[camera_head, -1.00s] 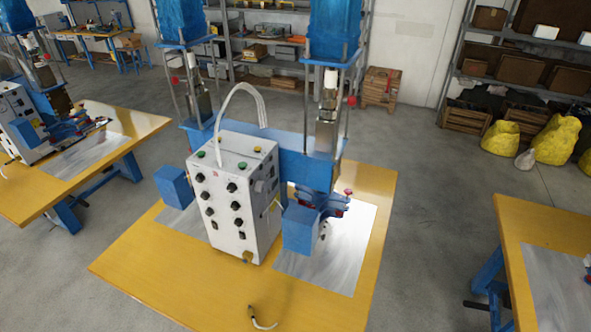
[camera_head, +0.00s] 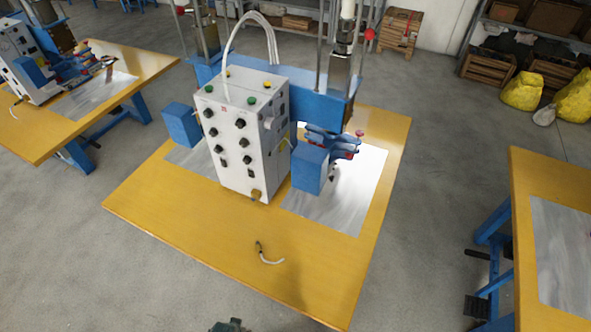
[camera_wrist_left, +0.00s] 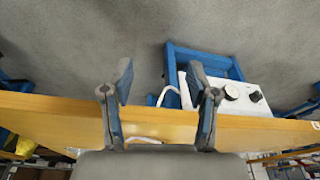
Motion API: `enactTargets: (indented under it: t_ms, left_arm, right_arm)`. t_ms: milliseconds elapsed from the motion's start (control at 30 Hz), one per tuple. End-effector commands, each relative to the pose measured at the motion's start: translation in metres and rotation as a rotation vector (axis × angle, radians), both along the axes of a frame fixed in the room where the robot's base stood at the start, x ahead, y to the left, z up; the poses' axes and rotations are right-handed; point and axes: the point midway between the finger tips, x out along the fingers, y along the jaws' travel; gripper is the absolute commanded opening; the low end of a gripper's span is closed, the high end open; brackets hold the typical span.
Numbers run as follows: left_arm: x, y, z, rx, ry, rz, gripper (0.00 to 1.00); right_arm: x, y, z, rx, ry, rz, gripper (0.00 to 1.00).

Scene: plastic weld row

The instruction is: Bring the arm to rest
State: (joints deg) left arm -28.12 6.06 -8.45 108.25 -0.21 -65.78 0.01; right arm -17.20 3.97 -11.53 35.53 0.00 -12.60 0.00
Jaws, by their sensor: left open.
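My left gripper (camera_wrist_left: 160,82) shows in the left wrist view with its two fingers spread apart and nothing between them. Behind the fingers are the yellow table (camera_wrist_left: 60,112) edge, grey floor and a white control box (camera_wrist_left: 245,98). In the head view a small dark part of a mechanism (camera_head: 230,325) shows at the bottom edge; it may be my own arm, but too little shows to tell. My right gripper is in neither view.
A welding machine with a white control box (camera_head: 240,140) stands on the yellow table (camera_head: 190,235) ahead. A short cable end (camera_head: 268,255) lies near its front edge. Other tables stand at left (camera_head: 100,105) and right (camera_head: 530,185). Grey floor lies between them.

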Motion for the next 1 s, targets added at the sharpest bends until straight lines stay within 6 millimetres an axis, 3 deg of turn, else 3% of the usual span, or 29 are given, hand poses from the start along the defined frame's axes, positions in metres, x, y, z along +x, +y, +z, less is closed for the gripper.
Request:
enactTargets:
  t_ms: [33, 200, 300, 400, 500, 633, 733, 1000]
  left_arm:
    - [-0.007, 0.001, -0.035, 0.002, 0.019, -0.001, 0.59]
    - [-0.049, 0.007, -0.155, 0.007, 0.066, -0.010, 0.59]
    - [-0.088, 0.013, -0.216, 0.009, 0.095, -0.016, 0.59]
    - [-0.130, 0.021, -0.261, 0.013, 0.119, -0.022, 0.59]
    - [-0.165, 0.027, -0.289, 0.016, 0.136, -0.027, 0.59]
    - [-0.194, 0.033, -0.306, 0.018, 0.148, -0.030, 0.59]
    - [-0.204, 0.035, -0.309, 0.019, 0.152, -0.031, 0.59]
    - [-0.205, 0.035, -0.309, 0.019, 0.152, -0.031, 0.59]
  right_arm:
    - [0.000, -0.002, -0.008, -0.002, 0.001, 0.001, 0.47]
    - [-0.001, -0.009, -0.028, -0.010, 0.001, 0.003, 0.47]
    - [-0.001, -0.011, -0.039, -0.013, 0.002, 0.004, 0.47]
    - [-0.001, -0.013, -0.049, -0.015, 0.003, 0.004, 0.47]
    - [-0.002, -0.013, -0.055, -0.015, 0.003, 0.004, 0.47]
    - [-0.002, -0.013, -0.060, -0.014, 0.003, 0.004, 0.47]
    - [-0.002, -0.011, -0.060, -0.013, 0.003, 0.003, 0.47]
    - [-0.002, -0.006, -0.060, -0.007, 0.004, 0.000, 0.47]
